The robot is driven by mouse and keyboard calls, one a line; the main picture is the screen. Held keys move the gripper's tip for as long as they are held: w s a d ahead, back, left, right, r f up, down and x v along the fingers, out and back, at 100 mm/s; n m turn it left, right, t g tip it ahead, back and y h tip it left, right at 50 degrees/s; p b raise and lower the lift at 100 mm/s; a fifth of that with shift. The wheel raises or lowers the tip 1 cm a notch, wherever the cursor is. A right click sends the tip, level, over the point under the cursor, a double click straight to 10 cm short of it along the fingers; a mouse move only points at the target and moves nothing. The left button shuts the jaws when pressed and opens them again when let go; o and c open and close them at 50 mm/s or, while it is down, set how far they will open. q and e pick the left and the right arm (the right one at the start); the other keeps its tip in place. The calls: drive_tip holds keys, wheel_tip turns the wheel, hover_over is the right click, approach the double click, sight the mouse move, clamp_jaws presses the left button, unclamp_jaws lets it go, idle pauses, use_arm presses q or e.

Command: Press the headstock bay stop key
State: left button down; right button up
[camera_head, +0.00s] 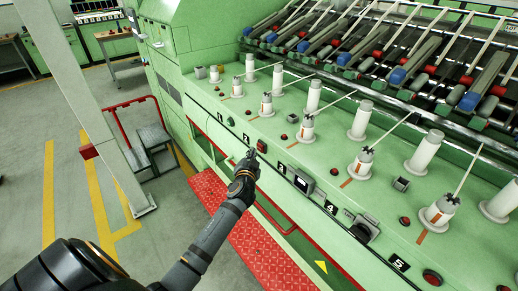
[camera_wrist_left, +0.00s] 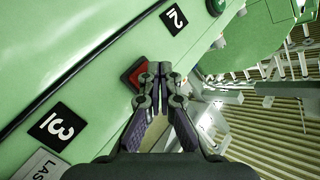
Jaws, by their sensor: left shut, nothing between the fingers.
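A square red key (camera_head: 262,146) in a dark frame sits on the green machine front between the number labels 2 (camera_head: 246,138) and 3 (camera_head: 281,168). In the left wrist view the red key (camera_wrist_left: 133,76) shows just left of the fingertips, partly covered by a finger. My left gripper (camera_head: 252,154) is shut and empty, with its tips close to this key; I cannot tell if they touch it. The closed tips also show in the left wrist view (camera_wrist_left: 159,70). I cannot read any wording naming the headstock bay. My right gripper is not in view.
Round red buttons (camera_head: 432,277) and white bobbins (camera_head: 357,166) stand along the green top. A dark boxy switch (camera_head: 365,229) is near label 4. A red tread plate (camera_head: 262,245) runs along the machine's foot.

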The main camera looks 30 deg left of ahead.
use_arm(q)
drive_tip(key=s, duration=0.1)
drive_tip(key=s+a, duration=0.1)
drive_tip(key=s, duration=0.1)
drive_tip(key=s+a, duration=0.1)
drive_tip(key=shift+s, duration=0.3)
drive_tip(key=shift+f, duration=0.1)
idle(0.7)
drive_tip(key=s+d+f+g+h, duration=0.1)
drive_tip(key=s+f+g+h, duration=0.15)
drive_tip(key=s+f, duration=0.9)
drive_tip(key=s+f+g+h, duration=0.15)
drive_tip(key=f+g, duration=0.25)
drive_tip(key=f, duration=1.7)
drive_tip(key=s+d+f+g, duration=0.2)
drive_tip(key=s+f, duration=0.4)
drive_tip(key=s, duration=0.5)
drive_tip(key=s+d+f+n+g+h, duration=0.1)
drive_tip(key=s+d+f+g, duration=0.2)
drive_tip(key=s+f, duration=0.4)
drive_tip(key=s+d+f+n+g, duration=0.1)
drive_tip(key=s+f, duration=0.5)
drive_tip(key=s, duration=1)
drive_tip(key=shift+s+d+f+g+h, duration=0.15)
drive_tip(key=shift+d+g+h, duration=0.15)
drive_tip(key=shift+d+g, duration=0.6)
